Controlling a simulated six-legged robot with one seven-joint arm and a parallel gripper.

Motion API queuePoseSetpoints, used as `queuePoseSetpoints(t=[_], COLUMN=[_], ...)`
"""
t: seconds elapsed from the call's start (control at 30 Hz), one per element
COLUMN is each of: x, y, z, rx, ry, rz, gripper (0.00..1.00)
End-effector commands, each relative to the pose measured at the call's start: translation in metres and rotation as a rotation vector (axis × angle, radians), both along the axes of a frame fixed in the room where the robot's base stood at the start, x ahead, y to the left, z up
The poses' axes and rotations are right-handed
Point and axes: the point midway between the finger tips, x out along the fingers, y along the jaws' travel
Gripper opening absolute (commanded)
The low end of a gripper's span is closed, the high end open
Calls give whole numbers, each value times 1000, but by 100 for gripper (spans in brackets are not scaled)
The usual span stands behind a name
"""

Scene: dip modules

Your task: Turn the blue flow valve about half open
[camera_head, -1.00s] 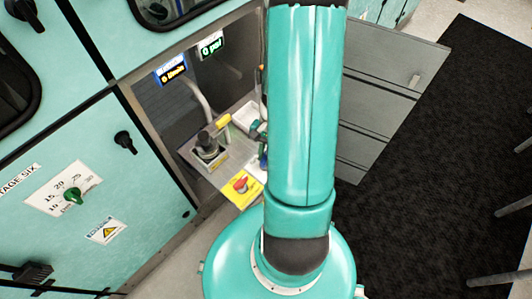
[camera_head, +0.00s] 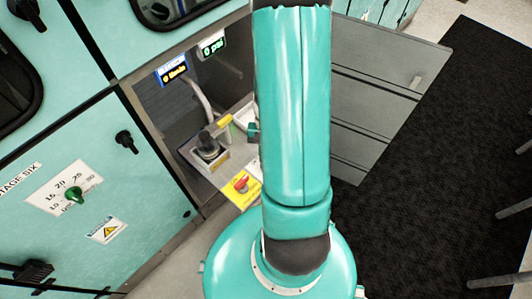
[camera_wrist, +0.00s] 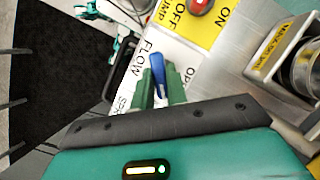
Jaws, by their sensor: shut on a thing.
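The blue flow valve (camera_wrist: 159,72) shows in the wrist view as a narrow blue handle on a white label reading FLOW. My gripper (camera_wrist: 161,76) has its two green fingers on either side of the handle, shut on it. The valve's base is hidden by the fingers, so its exact angle is hard to read. In the head view my arm hides the valve and most of the gripper.
A red pump switch (camera_head: 240,184) on a yellow ON/OFF label sits beside the valve. A metal block with a black knob (camera_head: 208,149) stands on the panel. Two small displays (camera_head: 172,71) (camera_head: 211,44) are behind. Grey drawers (camera_head: 375,85) stand right of my arm.

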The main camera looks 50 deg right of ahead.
Motion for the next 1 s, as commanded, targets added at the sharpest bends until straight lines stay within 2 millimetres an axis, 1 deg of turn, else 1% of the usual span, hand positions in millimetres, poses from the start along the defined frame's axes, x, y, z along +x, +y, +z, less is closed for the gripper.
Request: queuePoseSetpoints(t=[0.03, 0.1, 0.13, 0.43, 0.57, 0.67, 1.0], x=[0, 0, 0, 0, 4, 8, 27], y=[0, 0, 0, 0, -4, -8, -30], z=[1, 1, 1, 1, 10, 26, 94], rx=[0, 1, 1, 0, -3, -3, -4], ry=[0, -1, -1, -1, -3, -4, -5], rz=[0, 0, 0, -1, -1, -1, 0], gripper=[18, 32, 36, 36, 36, 36, 36])
